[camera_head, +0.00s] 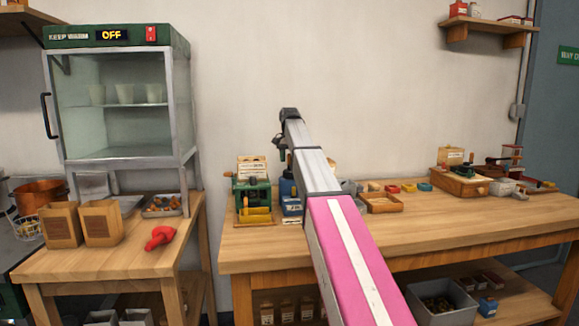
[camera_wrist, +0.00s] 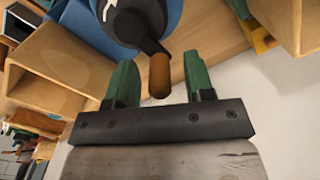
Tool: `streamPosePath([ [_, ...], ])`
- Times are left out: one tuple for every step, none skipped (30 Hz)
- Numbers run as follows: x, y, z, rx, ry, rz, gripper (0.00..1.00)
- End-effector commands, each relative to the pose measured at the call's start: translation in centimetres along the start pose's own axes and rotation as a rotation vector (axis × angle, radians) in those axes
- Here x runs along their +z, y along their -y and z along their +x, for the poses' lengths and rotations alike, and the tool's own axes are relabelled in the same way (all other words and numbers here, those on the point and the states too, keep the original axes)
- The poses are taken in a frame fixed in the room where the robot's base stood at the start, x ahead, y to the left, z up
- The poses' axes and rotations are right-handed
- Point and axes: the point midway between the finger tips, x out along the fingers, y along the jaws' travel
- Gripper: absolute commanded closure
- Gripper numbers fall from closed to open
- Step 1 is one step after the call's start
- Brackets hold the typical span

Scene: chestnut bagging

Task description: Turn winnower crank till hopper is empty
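A blue machine (camera_head: 287,190) stands on the right-hand bench, partly hidden behind my arm in the head view. The wrist view shows its blue body (camera_wrist: 176,13) with a dark round hub and a crank arm (camera_wrist: 150,44). The crank ends in a brown wooden handle (camera_wrist: 159,76). My gripper (camera_wrist: 160,60) has its two green fingers apart, one on each side of the handle. Gaps show between the handle and both fingers. In the head view my gripper (camera_head: 280,146) is small and partly hidden by my arm. The hopper's contents cannot be made out.
A green machine with yellow rollers (camera_head: 254,214) stands left of the blue one. A wooden tray (camera_head: 382,207) and small boxes lie to the right. A warming cabinet (camera_head: 120,100), paper bags (camera_head: 101,223) and a red scoop (camera_head: 159,238) are on the left table.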

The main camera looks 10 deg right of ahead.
Motion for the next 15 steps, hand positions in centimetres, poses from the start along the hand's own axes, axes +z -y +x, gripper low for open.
streamPosePath([
  [0.0,0.0,0.0,0.000,0.000,0.000,0.51],
  [0.0,0.0,0.0,0.000,0.000,0.000,0.51],
  [0.0,0.0,0.0,0.000,0.000,0.000,0.51],
  [0.0,0.0,0.0,0.000,0.000,0.000,0.51],
  [0.0,0.0,0.0,0.000,0.000,0.000,0.51],
  [0.0,0.0,0.0,0.000,0.000,0.000,0.51],
  [0.0,0.0,0.0,0.000,0.000,0.000,0.51],
  [0.0,0.0,0.0,0.000,0.000,0.000,0.51],
  [0.0,0.0,-0.1,0.000,0.000,0.000,0.51],
  [0.0,0.0,-0.2,0.000,0.000,0.000,0.51],
  [0.0,0.0,-0.3,0.000,0.000,0.000,0.51],
  [0.0,0.0,-0.6,0.000,0.000,0.000,0.51],
  [0.0,0.0,-0.8,0.000,0.000,0.000,0.51],
  [0.0,0.0,-1.0,0.000,-0.001,0.000,0.51],
  [0.0,0.0,-1.4,0.000,-0.001,0.000,0.51],
])
